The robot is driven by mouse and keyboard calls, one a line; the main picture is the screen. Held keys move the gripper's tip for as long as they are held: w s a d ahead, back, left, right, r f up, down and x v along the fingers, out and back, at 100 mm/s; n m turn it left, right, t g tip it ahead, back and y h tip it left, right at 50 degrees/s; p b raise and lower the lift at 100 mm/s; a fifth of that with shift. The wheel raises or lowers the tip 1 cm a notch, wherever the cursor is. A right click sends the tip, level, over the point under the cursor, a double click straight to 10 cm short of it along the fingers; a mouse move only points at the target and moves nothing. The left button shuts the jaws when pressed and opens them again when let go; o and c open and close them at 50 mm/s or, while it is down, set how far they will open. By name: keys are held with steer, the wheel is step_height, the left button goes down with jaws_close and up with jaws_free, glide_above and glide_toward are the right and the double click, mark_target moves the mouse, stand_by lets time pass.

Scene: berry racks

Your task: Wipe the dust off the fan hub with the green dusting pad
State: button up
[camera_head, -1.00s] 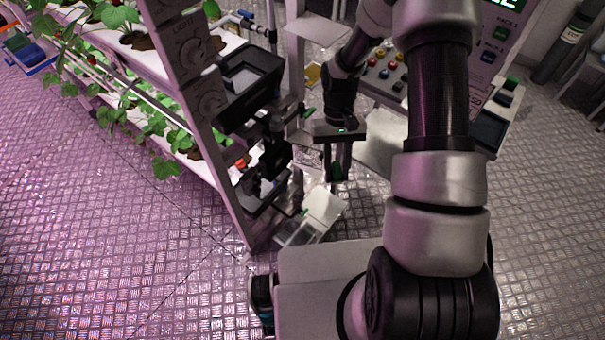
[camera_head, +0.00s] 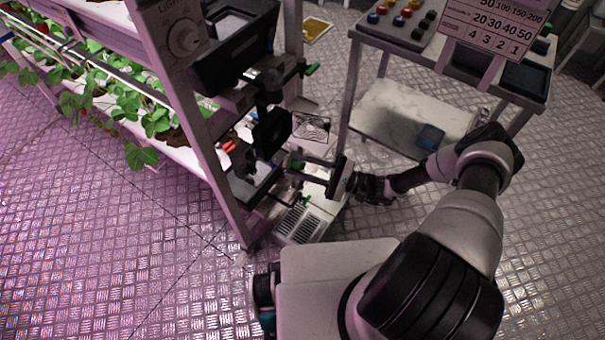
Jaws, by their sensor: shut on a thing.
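A pale square panel with a dark round fan grille (camera_head: 312,127) sits just above and behind the fingers. The fan hub at its middle is too small to make out clearly, and dust on it cannot be told. The pad looks below the fan panel in the picture; whether they touch cannot be told.
A rack post (camera_head: 212,150) and black fixtures (camera_head: 270,130) stand close left of my gripper. A vented white box (camera_head: 299,223) lies below it. A metal trolley (camera_head: 352,85) with a marble-like lower shelf (camera_head: 400,112) stands to the right. Plants (camera_head: 110,105) fill the rack's left side.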

steer(key=shift+w+d+f+m+t, duration=0.25)
steer(key=shift+w+t, duration=0.1)
steer(key=shift+t, duration=0.25)
steer(key=shift+w+d+f+m+t, duration=0.15)
steer(key=shift+w+m+t, duration=0.15)
steer(key=shift+t, duration=0.3)
steer(key=shift+w+a+b, duration=0.2)
steer(key=shift+w+a, duration=0.75)
steer(key=shift+a, duration=0.2)
steer(key=shift+w+a+b, duration=0.2)
steer(key=shift+w+a, duration=0.7)
steer(key=shift+a, duration=0.25)
steer(key=shift+w+a+b, duration=0.4)
steer(key=shift+w+a, duration=0.15)
steer(key=shift+a, duration=0.2)
